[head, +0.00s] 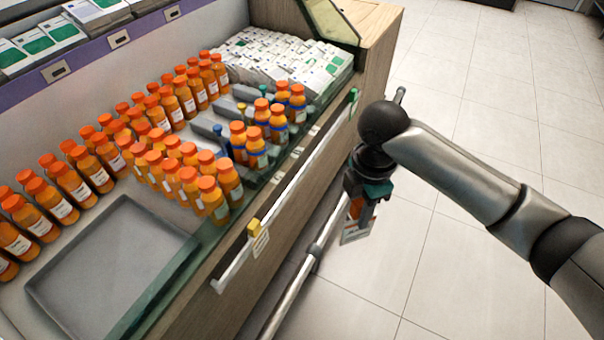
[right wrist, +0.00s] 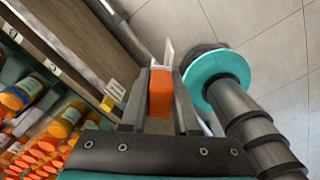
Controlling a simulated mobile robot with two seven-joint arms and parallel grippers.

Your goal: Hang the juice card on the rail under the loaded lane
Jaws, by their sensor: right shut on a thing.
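The juice card (head: 355,230) has an orange clip top and a pale lower part. My right gripper (head: 364,203) is shut on its orange clip, which shows between the fingers in the right wrist view (right wrist: 161,92). The card hangs in the air to the right of the case front, apart from the rail. The white rail (head: 297,182) runs along the case front below the glass edge. Short lanes behind it hold orange-capped bottles with blue-banded labels (head: 257,147); grey lane floor (head: 207,122) shows between groups. My left gripper is not in view.
A yellow clip with a card (head: 256,232) hangs on the rail's near part; a green clip (head: 353,95) sits at its far end. A metal bar (head: 322,238) runs low before the case. An empty grey tray (head: 110,255) lies near left. Floor at right is clear.

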